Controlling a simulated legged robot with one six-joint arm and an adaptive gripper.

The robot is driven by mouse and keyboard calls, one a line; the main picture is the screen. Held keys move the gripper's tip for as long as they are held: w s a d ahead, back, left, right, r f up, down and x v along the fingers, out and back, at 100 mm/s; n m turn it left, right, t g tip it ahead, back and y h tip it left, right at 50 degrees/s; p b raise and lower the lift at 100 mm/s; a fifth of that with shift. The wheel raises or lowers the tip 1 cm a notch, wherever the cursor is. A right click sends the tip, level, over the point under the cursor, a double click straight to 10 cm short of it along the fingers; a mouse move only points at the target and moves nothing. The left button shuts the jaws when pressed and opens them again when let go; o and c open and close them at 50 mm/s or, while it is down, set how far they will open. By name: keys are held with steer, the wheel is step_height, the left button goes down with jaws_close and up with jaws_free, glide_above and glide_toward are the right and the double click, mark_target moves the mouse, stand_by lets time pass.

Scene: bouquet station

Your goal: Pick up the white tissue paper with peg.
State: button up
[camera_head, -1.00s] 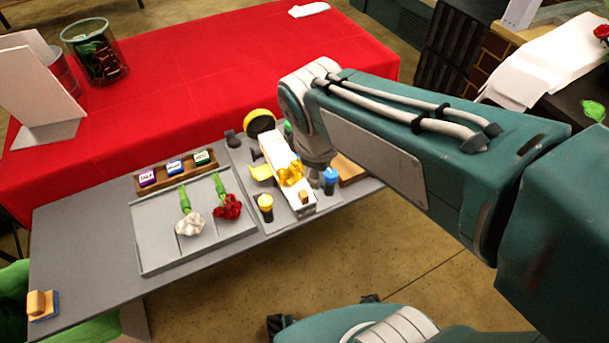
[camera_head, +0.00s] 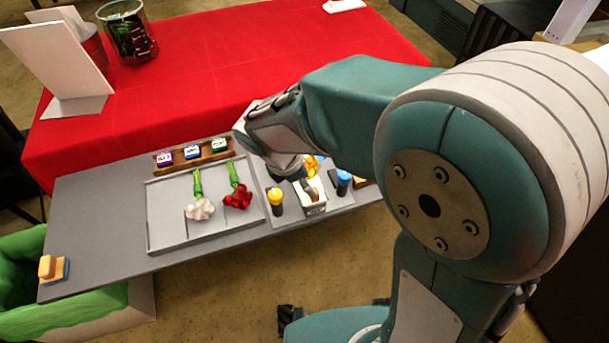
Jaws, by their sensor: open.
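My gripper (camera_head: 288,170) is at the end of my bent arm, low over the right part of the grey work board. Only part of it shows and its fingers are hard to make out. I see nothing held in it. A small white piece with a brown block on top (camera_head: 312,196) stands at the board's front edge, just right of and below my gripper. Another white folded piece (camera_head: 345,5) lies at the far edge of the red table. I cannot tell for sure which one is the tissue paper with peg.
A grey tray (camera_head: 180,232) holds a white flower (camera_head: 200,209) and a red flower (camera_head: 238,197). A yellow-topped bottle (camera_head: 275,201) and a blue-topped bottle (camera_head: 343,182) flank the white piece. A glass container (camera_head: 128,35) stands on the red table (camera_head: 215,60).

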mark_target(315, 182)
steer(key=x, duration=0.5)
steer(key=shift+f, duration=0.1)
jaws_close()
